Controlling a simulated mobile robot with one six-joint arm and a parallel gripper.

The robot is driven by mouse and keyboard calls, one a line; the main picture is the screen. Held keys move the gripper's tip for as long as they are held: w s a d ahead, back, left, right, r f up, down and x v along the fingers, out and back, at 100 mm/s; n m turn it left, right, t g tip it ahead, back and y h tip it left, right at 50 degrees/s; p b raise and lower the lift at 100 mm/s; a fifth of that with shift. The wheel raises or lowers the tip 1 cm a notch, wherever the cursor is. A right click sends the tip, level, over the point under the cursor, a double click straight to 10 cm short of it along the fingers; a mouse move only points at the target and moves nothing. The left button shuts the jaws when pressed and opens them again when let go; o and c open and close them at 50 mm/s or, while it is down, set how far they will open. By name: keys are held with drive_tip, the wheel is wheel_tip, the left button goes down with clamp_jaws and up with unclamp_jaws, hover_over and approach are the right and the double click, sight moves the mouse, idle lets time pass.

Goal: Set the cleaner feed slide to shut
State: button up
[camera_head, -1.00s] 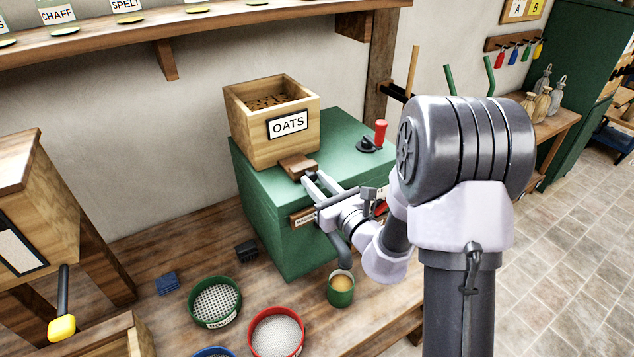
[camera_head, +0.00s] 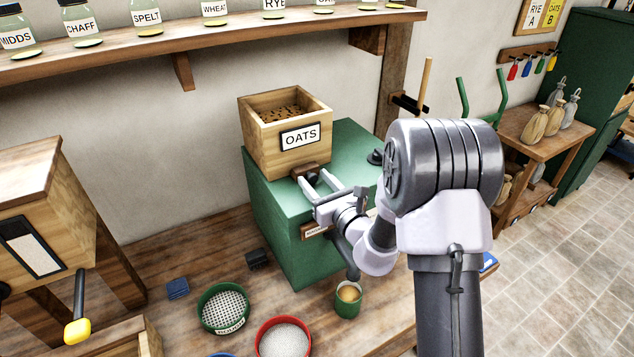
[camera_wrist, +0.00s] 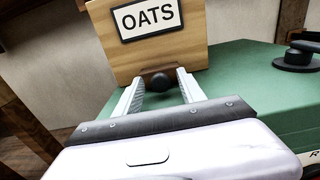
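The green cleaner (camera_head: 285,235) stands on the bench with a wooden box labelled OATS (camera_head: 258,137) on top. A short wooden slide (camera_head: 305,169) sticks out at the foot of the box. A dark round knob (camera_wrist: 160,80) at the slide's front shows in the wrist view. My gripper (camera_head: 318,180) is open just in front of the slide. In the wrist view its two fingers (camera_wrist: 161,90) lie either side of the knob, with gaps showing between them and it. The fingers partly hide the slide.
A black lever base (camera_head: 376,156) stands on the cleaner's top to the right, partly behind my arm. A green cup (camera_head: 348,303), a green sieve (camera_head: 222,308) and a red-rimmed sieve (camera_head: 283,340) sit on the bench in front. A shelf of jars (camera_head: 195,45) runs above.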

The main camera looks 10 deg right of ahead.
drive_tip(key=shift+s, duration=0.2)
drive_tip(key=p+v, duration=0.8)
drive_tip(key=v, duration=0.9)
drive_tip(key=shift+p, duration=0.35)
